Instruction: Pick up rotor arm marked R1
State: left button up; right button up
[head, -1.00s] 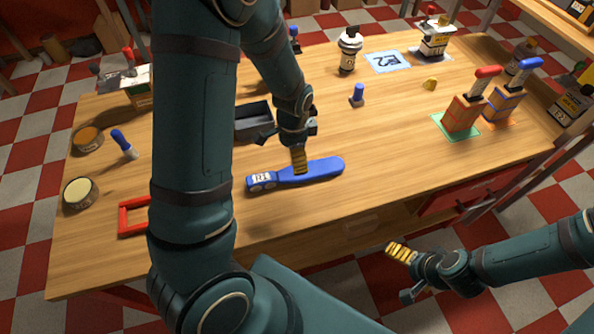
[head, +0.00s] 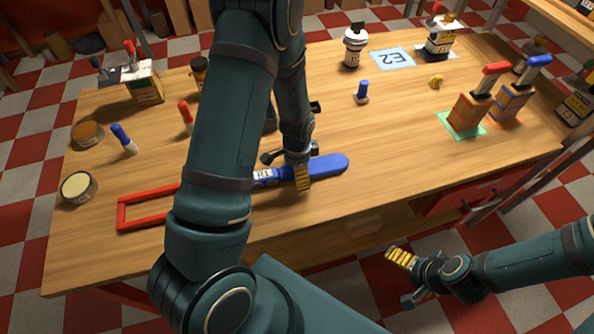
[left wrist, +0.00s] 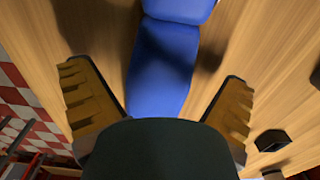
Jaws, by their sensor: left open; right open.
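The blue rotor arm marked R1 (head: 328,166) lies flat on the wooden table near its front edge. Its white label is partly covered by my left arm in the head view. My left gripper (head: 302,178) is over the middle of the rotor arm, pointing down. In the left wrist view the open fingers of my left gripper (left wrist: 158,105) stand on either side of the blue rotor arm (left wrist: 165,65), with gaps on both sides. My right gripper (head: 398,262) is open and empty, off the table's front edge.
A red frame (head: 148,208) lies left of my left arm. A blue-handled peg (head: 362,92), a yellow piece (head: 436,82) and a white bottle (head: 354,46) stand behind. The table's front right surface is clear.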

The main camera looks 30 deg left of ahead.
pick_arm(q)
jog(key=c, duration=1.4)
